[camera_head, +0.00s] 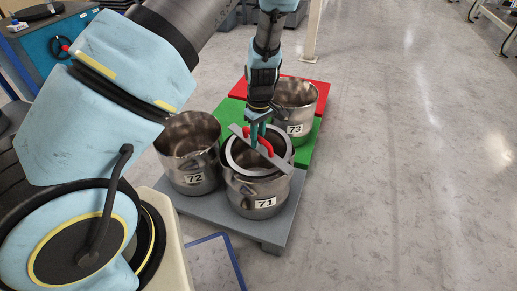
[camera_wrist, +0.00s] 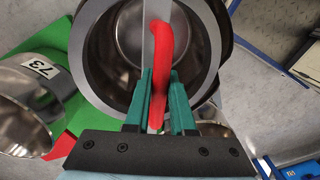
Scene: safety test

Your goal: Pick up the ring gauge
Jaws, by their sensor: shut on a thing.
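The ring gauge (camera_head: 231,153) is a thick grey ring with a flat bar across it and a red handle (camera_head: 264,144) on the bar. It is at the mouth of the metal pot marked 71 (camera_head: 252,196); I cannot tell whether it touches the rim. In the wrist view the grey ring (camera_wrist: 86,62) and red handle (camera_wrist: 162,52) fill the middle. My gripper (camera_head: 257,136) comes down from above, its teal fingers shut on the red handle. The fingertips also show in the wrist view (camera_wrist: 160,88), one on each side of the handle.
Pot 72 (camera_head: 188,155) stands close on the left and pot 73 (camera_head: 297,108) behind on the right. All stand on a low platform with grey (camera_head: 277,228), green (camera_head: 306,150) and red parts. A blue bench (camera_head: 45,45) is at the upper left. The floor to the right is clear.

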